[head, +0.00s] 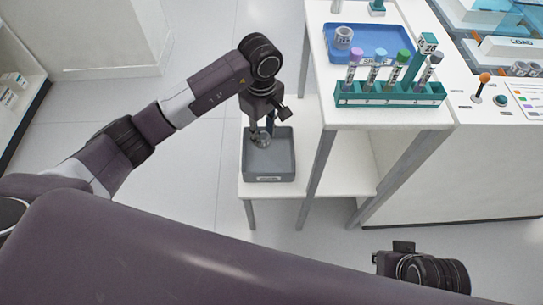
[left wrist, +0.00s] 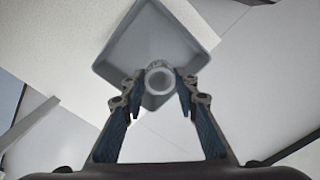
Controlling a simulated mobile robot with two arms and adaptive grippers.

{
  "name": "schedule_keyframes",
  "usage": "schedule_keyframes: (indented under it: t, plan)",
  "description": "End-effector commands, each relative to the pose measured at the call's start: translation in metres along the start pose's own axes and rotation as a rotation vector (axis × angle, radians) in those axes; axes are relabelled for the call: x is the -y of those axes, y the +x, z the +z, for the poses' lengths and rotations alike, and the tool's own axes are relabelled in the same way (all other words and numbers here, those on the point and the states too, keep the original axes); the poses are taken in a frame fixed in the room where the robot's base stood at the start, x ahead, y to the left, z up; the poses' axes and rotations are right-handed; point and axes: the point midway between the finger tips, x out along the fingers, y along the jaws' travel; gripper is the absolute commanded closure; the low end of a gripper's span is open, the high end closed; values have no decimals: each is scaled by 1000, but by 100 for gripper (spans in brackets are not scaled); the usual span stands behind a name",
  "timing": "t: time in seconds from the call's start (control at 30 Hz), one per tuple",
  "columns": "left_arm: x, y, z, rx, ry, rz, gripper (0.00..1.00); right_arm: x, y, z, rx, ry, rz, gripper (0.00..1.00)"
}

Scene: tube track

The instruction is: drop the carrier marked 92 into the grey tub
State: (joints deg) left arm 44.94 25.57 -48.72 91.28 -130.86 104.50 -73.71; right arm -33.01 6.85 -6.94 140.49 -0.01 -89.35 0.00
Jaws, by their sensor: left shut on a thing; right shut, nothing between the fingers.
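The grey tub (head: 270,166) stands on a low white shelf left of the taller table. My left gripper (head: 263,132) points down over it, shut on a small pale ring-shaped carrier (head: 264,141). In the left wrist view the carrier (left wrist: 159,78) sits between the fingertips with the tub (left wrist: 150,38) behind it. I cannot read a number on this carrier. It looks apart from the tub floor, but its height is hard to tell. Only part of my right wrist shows in the head view; its fingers are hidden.
On the taller table, a blue tray (head: 388,52) holds another pale carrier (head: 344,37). A teal rack (head: 390,98) with several capped tubes stands at the front edge. A control panel (head: 492,95) with an orange-knobbed lever lies right. The floor at left is clear.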

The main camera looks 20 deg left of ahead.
Motion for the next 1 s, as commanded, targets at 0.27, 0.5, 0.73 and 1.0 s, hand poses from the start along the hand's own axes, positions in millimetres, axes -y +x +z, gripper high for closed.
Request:
schedule_keyframes:
  t: [0.27, 0.5, 0.73, 1.0]
  plan:
    - [0, 0, 0, 0, 0, 0, 52, 0, 0, 0, 0, 0, 0, 100]
    - [0, 0, 0, 0, 0, 0, 52, 0, 0, 0, 0, 0, 0, 100]
    - [-2, -24, 0, -1, 2, 5, 52, 0, 0, 0, 0, 0, 0, 100]
    - [-1, -82, -1, -3, 1, 4, 52, 0, 0, 0, 0, 0, 0, 100]
